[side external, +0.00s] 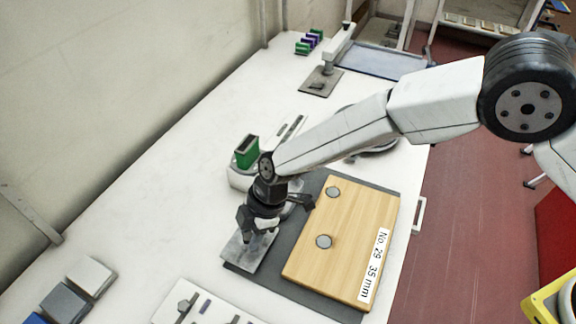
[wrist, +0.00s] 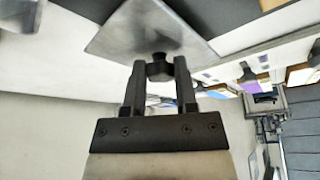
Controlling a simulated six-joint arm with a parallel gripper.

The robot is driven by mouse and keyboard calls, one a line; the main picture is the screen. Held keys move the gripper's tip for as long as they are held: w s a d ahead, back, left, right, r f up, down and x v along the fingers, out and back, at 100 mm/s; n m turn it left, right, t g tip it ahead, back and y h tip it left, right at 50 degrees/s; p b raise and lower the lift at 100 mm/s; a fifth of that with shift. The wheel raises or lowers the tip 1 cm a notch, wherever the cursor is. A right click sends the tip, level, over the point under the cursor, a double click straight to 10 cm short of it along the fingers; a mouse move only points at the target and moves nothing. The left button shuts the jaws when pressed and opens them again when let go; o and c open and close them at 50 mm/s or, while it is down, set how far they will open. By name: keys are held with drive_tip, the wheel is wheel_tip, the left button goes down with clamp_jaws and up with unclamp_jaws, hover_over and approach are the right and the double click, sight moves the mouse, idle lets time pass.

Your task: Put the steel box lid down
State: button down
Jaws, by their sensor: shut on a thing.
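The steel box lid (side external: 246,254) is a flat grey metal plate at the left edge of the dark mat in the side view. In the wrist view the lid (wrist: 140,30) fills the top middle, with a dark round knob (wrist: 159,69) on it. My gripper (side external: 258,228) points down over the lid. In the wrist view my gripper (wrist: 160,72) has its two fingers shut on the knob, one on each side. The lid looks flat and low, but I cannot tell whether it touches the surface.
A wooden board (side external: 345,235) with two round discs and a "No. 29 35 mm" label lies on the dark mat (side external: 240,272), right of my gripper. A green block (side external: 247,152) stands behind. Grey and blue blocks (side external: 66,302) sit front left. The white bench (side external: 150,205) is clear leftward.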

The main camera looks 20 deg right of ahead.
drive_tip(key=shift+f, duration=1.15)
drive_tip(key=shift+f, duration=0.15)
drive_tip(key=shift+c, duration=2)
unclamp_jaws()
drive_tip(key=v, duration=1.2)
